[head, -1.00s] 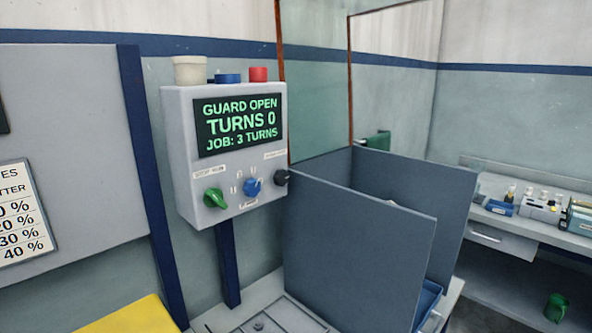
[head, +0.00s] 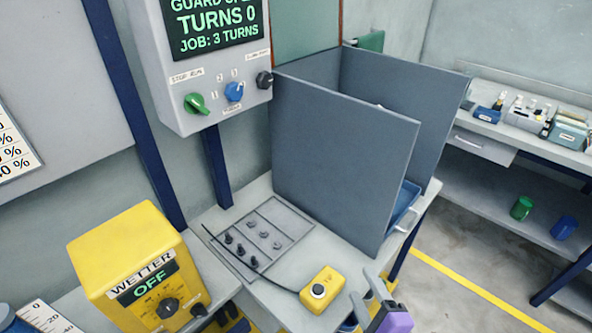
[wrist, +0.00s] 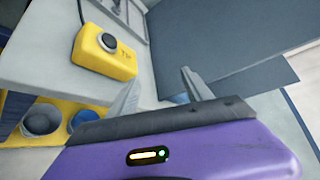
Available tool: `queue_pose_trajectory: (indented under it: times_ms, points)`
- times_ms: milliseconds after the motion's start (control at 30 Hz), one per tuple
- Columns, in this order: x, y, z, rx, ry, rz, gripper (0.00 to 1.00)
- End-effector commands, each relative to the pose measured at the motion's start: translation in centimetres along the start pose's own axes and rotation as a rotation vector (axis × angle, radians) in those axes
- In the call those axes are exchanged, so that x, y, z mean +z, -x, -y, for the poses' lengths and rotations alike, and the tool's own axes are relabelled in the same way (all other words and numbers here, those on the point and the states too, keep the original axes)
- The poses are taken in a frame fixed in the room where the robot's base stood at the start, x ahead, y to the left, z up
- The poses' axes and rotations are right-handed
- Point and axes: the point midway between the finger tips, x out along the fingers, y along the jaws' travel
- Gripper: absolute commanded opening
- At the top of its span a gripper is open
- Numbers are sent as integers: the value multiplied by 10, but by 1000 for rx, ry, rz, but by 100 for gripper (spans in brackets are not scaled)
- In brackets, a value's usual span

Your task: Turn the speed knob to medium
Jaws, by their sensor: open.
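A blue knob (head: 234,91) with small position marks around it is on the front of the grey control box (head: 160,70); its label is too small to read surely. A green knob (head: 195,103) labelled STOP RUN is to its left, and a black knob (head: 264,80) is to its right. The display (head: 213,25) shows TURNS 0 and JOB: 3 TURNS. My purple gripper (head: 370,290) is at the bottom of the head view, well below and right of the knobs. In the wrist view (wrist: 160,82) its fingers are apart with nothing between them.
A yellow WETTER box (head: 125,255) reading OFF, with a black dial, stands at lower left. A yellow push-button box (head: 322,289) sits on the bench (head: 285,290), near my gripper. Grey guard panels (head: 335,160) rise right of the control box.

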Motion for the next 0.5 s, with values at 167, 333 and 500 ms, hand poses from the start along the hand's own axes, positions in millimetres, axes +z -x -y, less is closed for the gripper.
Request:
queue_pose_trajectory:
  times_ms: [167, 333, 500]
  points:
    - [30, -69, 52, 14, -309, 114, 58]
    - [67, -120, 108, 68, -590, 226, 58]
    - [112, -158, 174, 155, -848, 338, 58]
